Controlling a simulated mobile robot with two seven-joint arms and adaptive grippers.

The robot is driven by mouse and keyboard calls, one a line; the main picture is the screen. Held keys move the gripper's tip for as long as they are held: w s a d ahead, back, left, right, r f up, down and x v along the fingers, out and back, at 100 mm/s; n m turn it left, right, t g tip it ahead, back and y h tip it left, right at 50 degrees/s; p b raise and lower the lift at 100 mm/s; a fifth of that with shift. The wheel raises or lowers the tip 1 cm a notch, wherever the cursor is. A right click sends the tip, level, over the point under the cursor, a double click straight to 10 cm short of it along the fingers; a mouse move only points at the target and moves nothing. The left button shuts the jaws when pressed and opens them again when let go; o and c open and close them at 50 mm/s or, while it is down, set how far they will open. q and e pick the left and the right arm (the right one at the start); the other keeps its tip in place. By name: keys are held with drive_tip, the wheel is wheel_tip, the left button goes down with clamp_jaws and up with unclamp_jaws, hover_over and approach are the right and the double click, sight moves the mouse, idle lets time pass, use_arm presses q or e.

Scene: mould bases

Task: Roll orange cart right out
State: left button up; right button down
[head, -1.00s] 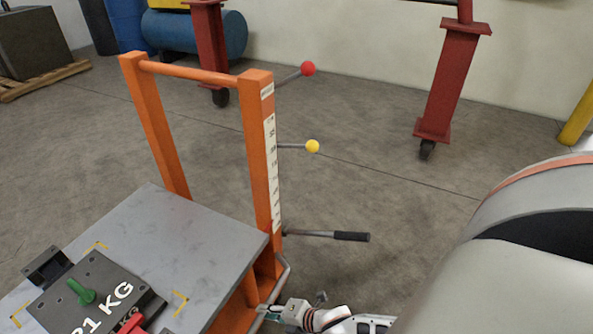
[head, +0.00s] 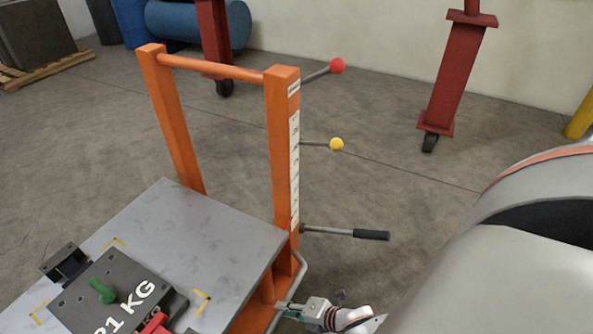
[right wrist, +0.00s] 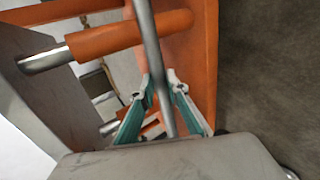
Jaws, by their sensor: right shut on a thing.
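The orange cart (head: 282,150) stands at the left and middle of the head view. It has an upright orange frame with a crossbar and a grey platform (head: 215,225). A grey metal rail (head: 300,270) runs down its near right side. My right gripper (head: 287,309) is at this rail. In the right wrist view, the green-padded fingers (right wrist: 162,100) are shut on the grey rail (right wrist: 150,45), with the cart's orange side (right wrist: 195,60) just behind. My left gripper is not in view.
A dark 21 KG mould base (head: 118,290) with a green knob sits on the platform. Levers with red (head: 337,65), yellow (head: 336,144) and black (head: 371,235) ends stick out right. A red wheeled stand (head: 450,80) is behind. Floor between is clear.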

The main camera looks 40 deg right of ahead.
drive_tip(key=shift+s+d+f, duration=0.1)
drive_tip(key=shift+s+d, duration=0.15)
drive_tip(key=shift+s, duration=0.45)
drive_tip(key=shift+s+d+f, duration=0.15)
drive_tip(key=shift+s+d, duration=0.15)
drive_tip(key=shift+s, duration=0.35)
drive_tip(key=shift+s+d+f, duration=0.1)
drive_tip(key=shift+s+d, duration=0.15)
drive_tip(key=shift+s, duration=0.45)
drive_tip(key=shift+s+d, duration=0.25)
drive_tip(key=shift+s, duration=0.4)
drive_tip(key=shift+s+d, duration=0.2)
drive_tip(key=shift+s, duration=0.4)
drive_tip(key=shift+s+d, duration=0.25)
drive_tip(key=shift+s, duration=0.4)
drive_tip(key=c, duration=1.9)
unclamp_jaws()
drive_tip(key=shift+w, duration=0.15)
drive_tip(key=shift+w+a+r, duration=0.1)
drive_tip(key=shift+r, duration=0.05)
drive_tip(key=shift+r, duration=0.1)
